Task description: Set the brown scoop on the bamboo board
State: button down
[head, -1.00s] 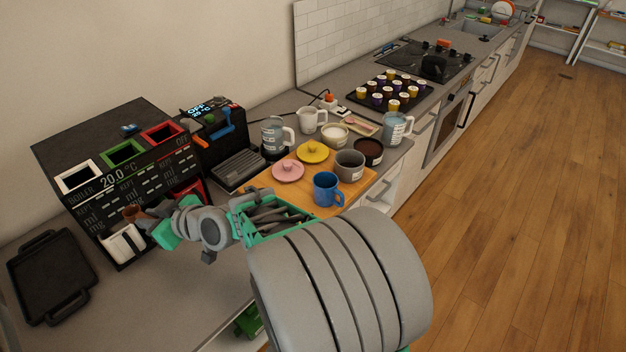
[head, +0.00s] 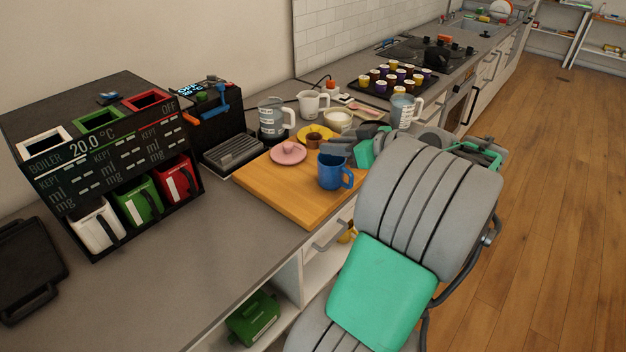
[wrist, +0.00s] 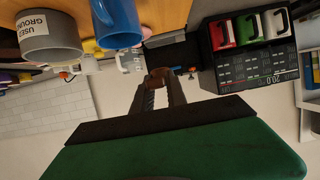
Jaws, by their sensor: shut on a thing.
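The brown scoop (head: 313,141) is between the tips of my gripper (head: 327,147), which is shut on it. In the head view the scoop overlaps the yellow lid; its exact height over the bamboo board (head: 270,194) is hard to tell. In the wrist view the brown scoop (wrist: 160,74) shows at the ends of my gripper's dark fingers (wrist: 160,92). The left and front parts of the board are bare.
A pink lid (head: 288,154), a yellow lid (head: 318,131) and a blue mug (head: 333,172) are on the board, close to my gripper. A grey used-grounds cup (wrist: 48,38) shows in the wrist view. A boiler with three coloured jugs (head: 100,150) stands at left.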

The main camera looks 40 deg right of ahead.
jog(key=s+d+f, duration=0.1)
jog(key=s+d, duration=0.2)
jog(key=s, duration=0.1)
jog(key=b, duration=1)
send_over(297, 195)
notch_tip(297, 195, down, 10)
jog(key=shift+r, duration=0.1)
notch_tip(297, 195, down, 3)
jog(key=shift+r, duration=0.1)
jog(key=shift+f, duration=0.35)
jog(key=c, duration=1.3)
grip_release()
jog(key=shift+c, duration=0.2)
jog(key=shift+r, duration=0.15)
